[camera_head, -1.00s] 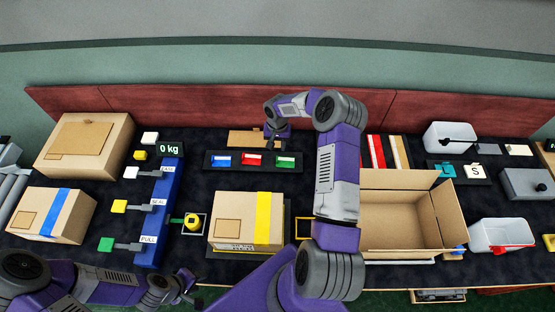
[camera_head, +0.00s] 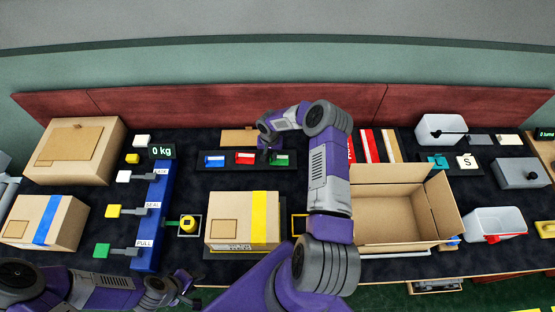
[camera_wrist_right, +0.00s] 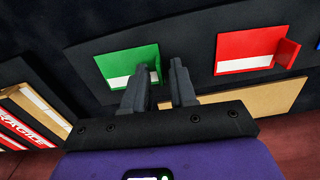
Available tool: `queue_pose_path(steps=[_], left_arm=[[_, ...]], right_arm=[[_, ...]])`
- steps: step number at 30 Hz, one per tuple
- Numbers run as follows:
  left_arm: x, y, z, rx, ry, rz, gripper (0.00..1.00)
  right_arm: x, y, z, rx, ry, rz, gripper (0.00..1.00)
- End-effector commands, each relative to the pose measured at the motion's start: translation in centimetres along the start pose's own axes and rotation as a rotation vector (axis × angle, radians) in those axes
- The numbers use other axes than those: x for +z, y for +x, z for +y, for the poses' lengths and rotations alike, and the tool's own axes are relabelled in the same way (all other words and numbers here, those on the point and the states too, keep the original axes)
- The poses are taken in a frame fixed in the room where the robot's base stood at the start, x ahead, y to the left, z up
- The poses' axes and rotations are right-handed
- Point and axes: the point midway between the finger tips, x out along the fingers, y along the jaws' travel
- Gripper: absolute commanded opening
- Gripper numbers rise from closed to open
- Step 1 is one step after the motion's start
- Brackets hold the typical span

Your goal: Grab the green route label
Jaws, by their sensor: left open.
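The green route label (camera_head: 281,160) lies at the right end of a dark rack (camera_head: 222,169), beside a red and a blue label. In the right wrist view the green label (camera_wrist_right: 128,66) has a white strip and a raised tab at its right edge. My right gripper (camera_head: 267,156) is over the rack at the green label's left side. In the right wrist view its two fingers (camera_wrist_right: 159,68) are apart, with the tab seen between their tips; contact cannot be told. My left gripper (camera_head: 192,286) is open and empty at the near table edge.
The red label (camera_head: 245,158) and blue label (camera_head: 214,160) sit left of the green one. A cardboard piece (camera_head: 238,137) lies behind the rack. A closed box with yellow tape (camera_head: 231,221) stands in front; an open box (camera_head: 397,216) stands right, beside my right arm.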

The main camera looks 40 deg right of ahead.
Motion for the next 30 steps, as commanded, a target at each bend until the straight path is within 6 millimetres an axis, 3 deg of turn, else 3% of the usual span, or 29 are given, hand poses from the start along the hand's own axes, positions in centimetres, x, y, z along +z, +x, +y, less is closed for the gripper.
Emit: queue_pose_path(steps=[1, 5, 19, 23, 30], left_arm=[[0.0, 0.0, 0.0, 0.0, 0.0, 0.0, 0.43], [0.0, 0.0, 0.0, 0.0, 0.0, 0.0, 0.43], [0.0, 0.0, 0.0, 0.0, 0.0, 0.0, 0.43], [0.0, 0.0, 0.0, 0.0, 0.0, 0.0, 0.43], [0.0, 0.0, 0.0, 0.0, 0.0, 0.0, 0.43]], right_arm=[[0.0, 0.0, 0.0, 0.0, 0.0, 0.0, 0.18], [0.0, 0.0, 0.0, 0.0, -0.001, 0.0, 0.0], [-0.1, -0.5, 0.0, 0.0, -0.001, 0.001, 0.0], [-0.1, -2.3, 0.0, 0.001, -0.003, 0.003, 0.0], [-0.1, -7.2, 0.0, 0.001, -0.002, 0.004, 0.0]])
